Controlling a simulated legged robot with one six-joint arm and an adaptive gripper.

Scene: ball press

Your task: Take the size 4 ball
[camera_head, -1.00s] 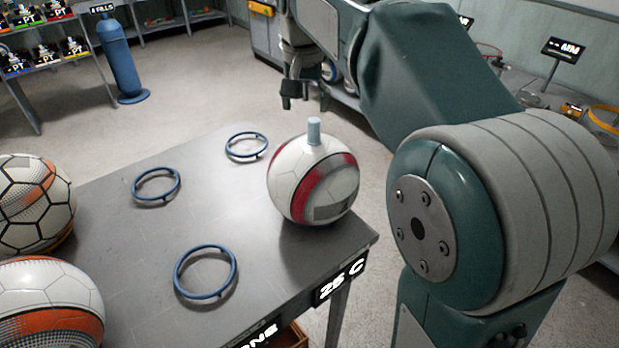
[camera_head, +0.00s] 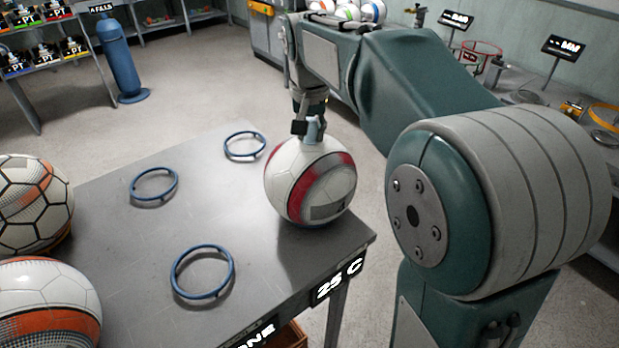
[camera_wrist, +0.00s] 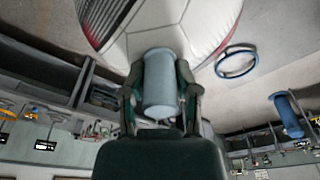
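A white ball with red and dark bands (camera_head: 311,185) stands on the grey metal table (camera_head: 125,240) near its right corner. A dark patch low on it bears a mark too small to read surely. A light blue cylindrical plug (camera_wrist: 161,85) sticks up from its top. My gripper (camera_head: 310,128) is down at the ball's top, with its fingers on either side of the plug. In the wrist view my gripper (camera_wrist: 161,88) straddles the plug, with narrow gaps seeming to remain beside it. The ball (camera_wrist: 165,25) fills the top there.
Several blue rings, such as one (camera_head: 202,271) in front, lie empty on the table. Two orange-and-white balls (camera_head: 45,310) (camera_head: 30,205) stand at the left edge. A blue cylinder (camera_head: 120,60) stands on the floor behind. Shelves line the back.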

